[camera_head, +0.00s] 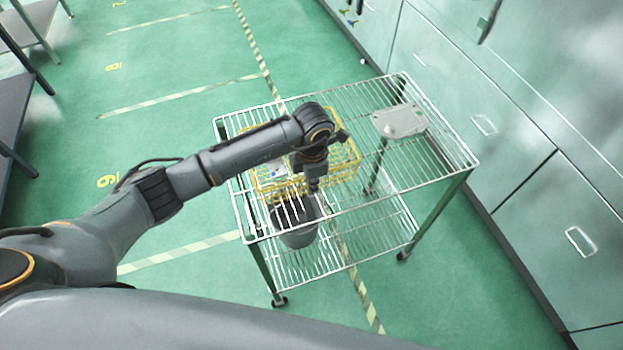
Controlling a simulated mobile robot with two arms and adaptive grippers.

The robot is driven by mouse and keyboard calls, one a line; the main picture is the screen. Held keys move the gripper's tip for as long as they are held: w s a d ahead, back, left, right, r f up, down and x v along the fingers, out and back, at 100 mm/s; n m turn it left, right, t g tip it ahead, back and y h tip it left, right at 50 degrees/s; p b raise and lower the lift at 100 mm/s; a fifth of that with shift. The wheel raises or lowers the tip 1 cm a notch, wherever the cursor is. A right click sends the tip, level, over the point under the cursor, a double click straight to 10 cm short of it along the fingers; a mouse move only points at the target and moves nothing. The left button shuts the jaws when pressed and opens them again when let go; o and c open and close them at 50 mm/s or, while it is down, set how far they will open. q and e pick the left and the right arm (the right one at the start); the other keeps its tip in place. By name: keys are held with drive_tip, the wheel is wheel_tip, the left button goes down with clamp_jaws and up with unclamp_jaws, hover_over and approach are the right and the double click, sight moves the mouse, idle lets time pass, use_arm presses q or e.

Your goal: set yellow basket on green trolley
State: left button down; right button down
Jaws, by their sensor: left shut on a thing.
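The yellow basket (347,158) is a wire basket at the left part of the green trolley's top shelf, partly hidden behind my left arm and gripper. A white item shows inside it. The green trolley (442,208) has green legs, castors and two wire shelves. My left gripper (313,184) points down at the basket and is shut on it; its fingertips are hard to make out. The basket is over the top shelf, but I cannot tell whether its base touches the wires. My right gripper is not in view.
A grey metal casting (400,121) lies at the back right of the top shelf. A grey bucket (297,222) stands on the lower shelf. Pale green cabinets (545,215) line the right side. The green floor (170,60) at the left is mostly free.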

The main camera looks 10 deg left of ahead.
use_arm(q)
drive_tip(key=shift+f, duration=0.1)
drive_tip(key=c, duration=1.5)
unclamp_jaws()
drive_tip(key=shift+r, duration=0.3)
wheel_tip(320, 180, up, 12)
drive_tip(key=b, duration=0.4)
drive_tip(key=shift+s+d+f, duration=0.1)
drive_tip(key=shift+s+f, duration=0.05)
drive_tip(key=shift+f, duration=0.05)
